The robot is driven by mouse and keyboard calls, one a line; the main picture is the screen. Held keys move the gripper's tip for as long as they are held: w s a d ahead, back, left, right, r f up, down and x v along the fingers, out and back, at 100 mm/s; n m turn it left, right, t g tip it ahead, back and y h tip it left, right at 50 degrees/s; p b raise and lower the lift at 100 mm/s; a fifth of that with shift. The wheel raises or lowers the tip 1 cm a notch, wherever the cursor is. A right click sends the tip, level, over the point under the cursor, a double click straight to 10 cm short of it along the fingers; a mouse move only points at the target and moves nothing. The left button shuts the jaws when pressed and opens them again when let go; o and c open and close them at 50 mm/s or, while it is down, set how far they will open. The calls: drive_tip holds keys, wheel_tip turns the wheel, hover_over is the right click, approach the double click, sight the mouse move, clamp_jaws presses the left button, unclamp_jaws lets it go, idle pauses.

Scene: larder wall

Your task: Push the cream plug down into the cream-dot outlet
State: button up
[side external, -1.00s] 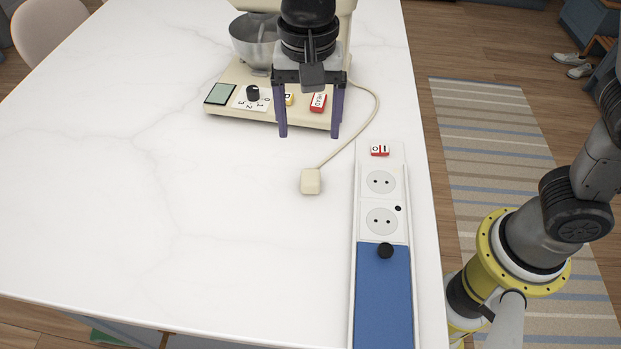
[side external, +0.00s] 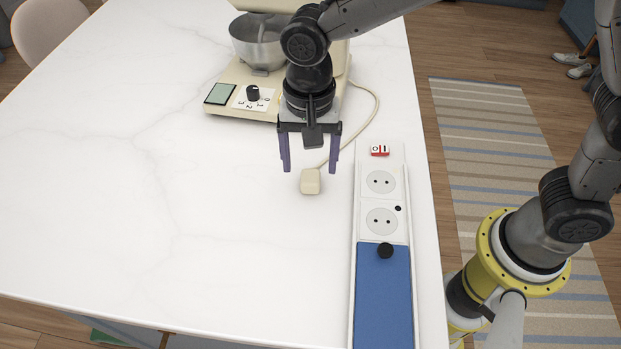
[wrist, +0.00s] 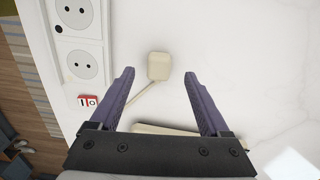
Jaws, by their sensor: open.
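The cream plug (side external: 310,182) lies on the white table left of the power strip, its cord running back to the mixer. My gripper (side external: 310,167) is open and empty, above and just behind the plug. In the wrist view the plug (wrist: 158,66) shows just ahead of the gap between my fingertips (wrist: 159,75), not between them. The strip has two round outlets, a back one (side external: 381,182) and a front one (side external: 381,221); both show bare holes. A black dot (side external: 398,208) sits beside the front outlet. I cannot make out a cream dot.
The strip has a red-and-white switch (side external: 380,150) at its back end, a black knob (side external: 385,250) and a blue panel (side external: 383,300) in front. The cream mixer (side external: 240,95) with its steel bowl stands behind my gripper. The table left of the plug is clear.

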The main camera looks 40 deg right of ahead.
sight(311, 176)
drive_tip(key=shift+w+d+f, duration=0.1)
drive_tip(key=shift+d+f, duration=0.05)
drive_tip(key=shift+f, duration=1.2)
drive_tip(key=shift+w+d+f, duration=0.1)
drive_tip(key=shift+f, duration=1.2)
clamp_jaws()
drive_tip(key=shift+r, duration=0.15)
